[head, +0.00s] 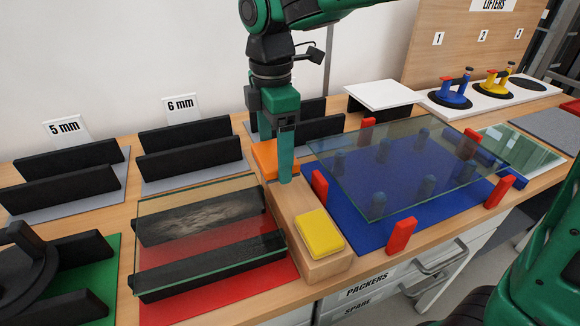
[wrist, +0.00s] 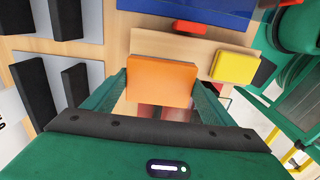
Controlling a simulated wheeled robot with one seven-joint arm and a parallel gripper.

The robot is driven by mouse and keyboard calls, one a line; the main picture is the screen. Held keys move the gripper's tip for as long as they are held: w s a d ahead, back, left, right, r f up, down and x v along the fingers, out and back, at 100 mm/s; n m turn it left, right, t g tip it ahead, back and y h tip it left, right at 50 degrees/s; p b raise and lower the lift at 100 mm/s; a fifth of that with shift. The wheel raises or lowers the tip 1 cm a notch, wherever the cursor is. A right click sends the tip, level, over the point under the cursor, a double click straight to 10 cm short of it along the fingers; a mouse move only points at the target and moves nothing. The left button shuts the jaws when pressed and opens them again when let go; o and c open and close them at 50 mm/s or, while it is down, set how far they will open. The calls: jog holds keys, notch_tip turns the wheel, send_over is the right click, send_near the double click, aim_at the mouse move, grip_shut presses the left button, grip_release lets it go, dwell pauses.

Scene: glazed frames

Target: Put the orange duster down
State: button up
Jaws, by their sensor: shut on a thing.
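The orange duster (head: 265,158) is a flat orange block over the far end of a light wooden block (head: 312,238). My gripper (head: 277,165) points down and is shut on the duster, with one green finger showing in front of it. In the wrist view the orange duster (wrist: 161,79) sits between the two green fingers of my gripper (wrist: 155,90). The wooden block's surface shows just beyond it. I cannot tell whether the duster touches the wood or hangs slightly above it.
A yellow pad (head: 320,233) lies on the near end of the wooden block. A glass sheet over black bars stands left on a red mat (head: 215,305). Right, a glass pane (head: 400,165) stands above a blue mat (head: 365,235) among red blocks. Black racks stand behind left.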

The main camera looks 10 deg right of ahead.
jog(key=shift+w+d+f, duration=0.4)
jog(key=shift+d+f, duration=0.05)
jog(key=shift+d, duration=0.15)
jog(key=shift+w+d+f, duration=0.35)
jog(key=shift+d+f, duration=0.05)
jog(key=shift+d, duration=0.2)
jog(key=shift+f, duration=2.05)
jog(key=shift+f, duration=0.3)
jog(key=shift+s+f, duration=0.15)
jog(key=shift+f, duration=0.1)
jog(key=o, duration=1.1)
jog(key=shift+f, duration=0.15)
jog(key=shift+r, duration=0.55)
notch_tip(320, 180, up, 12)
jog(key=shift+r, duration=0.2)
